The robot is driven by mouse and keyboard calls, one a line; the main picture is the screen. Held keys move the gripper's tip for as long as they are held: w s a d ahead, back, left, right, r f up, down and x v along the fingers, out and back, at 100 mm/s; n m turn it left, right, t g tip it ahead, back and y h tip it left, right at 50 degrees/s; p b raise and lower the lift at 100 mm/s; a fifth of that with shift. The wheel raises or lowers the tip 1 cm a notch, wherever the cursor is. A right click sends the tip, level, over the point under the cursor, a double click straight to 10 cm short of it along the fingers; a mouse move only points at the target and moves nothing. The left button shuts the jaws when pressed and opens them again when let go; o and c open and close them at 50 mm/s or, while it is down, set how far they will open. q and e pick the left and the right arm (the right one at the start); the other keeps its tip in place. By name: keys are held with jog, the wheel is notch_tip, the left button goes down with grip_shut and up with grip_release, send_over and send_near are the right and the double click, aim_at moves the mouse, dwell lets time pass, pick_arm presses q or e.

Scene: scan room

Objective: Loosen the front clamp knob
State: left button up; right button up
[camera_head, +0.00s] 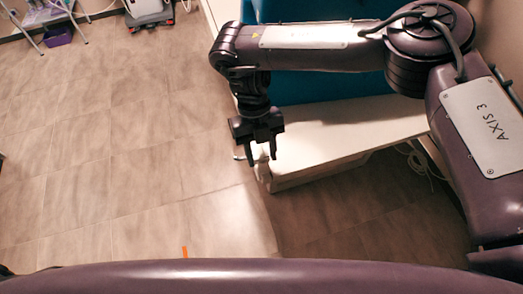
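My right gripper (262,159) hangs down at the front left corner of a white table (345,135). Its two dark fingers are apart, with nothing visible between them. A small pale metal piece (239,157) sticks out to the left of the fingers, at the table's edge. It may belong to the clamp, but it is too small to tell. I cannot clearly make out the front clamp knob; the gripper covers part of this corner. Whether the fingers touch anything is not clear. My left gripper is not in view.
A blue padded surface (310,88) lies on the table behind my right arm. White cables (418,165) lie on the floor at the right. A wheeled device (150,12) and a stand with a purple bin (57,36) are at the top left. The tiled floor at left is clear.

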aim_at(258, 153)
jog(key=o, duration=0.3)
jog(key=v, duration=0.7)
jog(key=shift+w+a+r+b, duration=0.15)
jog(key=shift+r+b, duration=0.2)
jog(key=shift+f, duration=0.1)
